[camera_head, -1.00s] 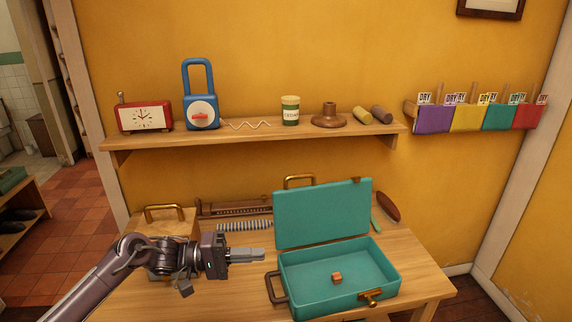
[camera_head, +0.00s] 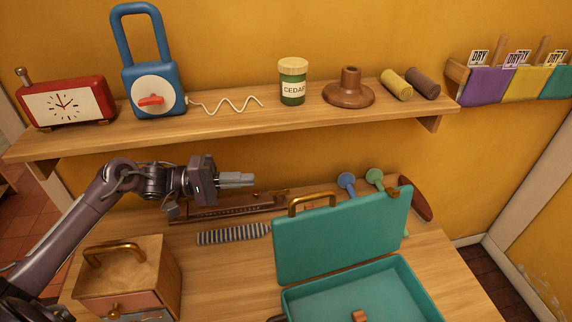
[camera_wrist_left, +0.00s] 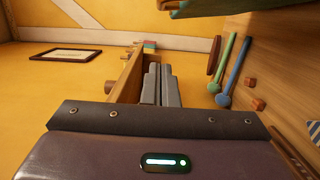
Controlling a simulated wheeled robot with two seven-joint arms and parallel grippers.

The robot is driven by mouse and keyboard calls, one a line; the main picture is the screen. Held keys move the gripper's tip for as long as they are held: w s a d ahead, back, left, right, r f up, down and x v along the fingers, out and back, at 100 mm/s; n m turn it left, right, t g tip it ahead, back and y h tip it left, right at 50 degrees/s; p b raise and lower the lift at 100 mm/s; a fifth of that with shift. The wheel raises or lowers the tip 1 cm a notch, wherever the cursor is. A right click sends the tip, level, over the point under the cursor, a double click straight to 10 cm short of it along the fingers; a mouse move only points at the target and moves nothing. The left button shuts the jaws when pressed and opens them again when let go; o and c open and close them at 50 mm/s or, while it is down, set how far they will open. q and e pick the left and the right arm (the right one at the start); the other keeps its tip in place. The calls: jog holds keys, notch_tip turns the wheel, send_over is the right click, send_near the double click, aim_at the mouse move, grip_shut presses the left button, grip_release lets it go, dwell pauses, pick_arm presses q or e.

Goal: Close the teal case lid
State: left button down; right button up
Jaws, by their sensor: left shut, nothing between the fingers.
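The teal case stands open on the wooden table, with its lid (camera_head: 345,235) raised upright at the back and its tray (camera_head: 400,284) toward the front. A small brown block (camera_head: 359,315) lies in the tray, and the tray's front is cut off by the picture edge. My left gripper (camera_head: 252,180) is shut and empty, behind and left of the lid, higher than its top edge and apart from it. In the left wrist view its fingers (camera_wrist_left: 161,85) lie together, and a teal edge (camera_wrist_left: 215,6) shows at the top. My right gripper is not in view.
A wooden box (camera_head: 127,275) stands left on the table.

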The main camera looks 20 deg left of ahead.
pick_arm(q)
jog(key=w+d+p, duration=0.1)
jog(key=d+p, duration=0.4)
jog(key=d, duration=0.6)
jog(key=shift+w+d, duration=0.15)
jog(key=shift+d, duration=0.1)
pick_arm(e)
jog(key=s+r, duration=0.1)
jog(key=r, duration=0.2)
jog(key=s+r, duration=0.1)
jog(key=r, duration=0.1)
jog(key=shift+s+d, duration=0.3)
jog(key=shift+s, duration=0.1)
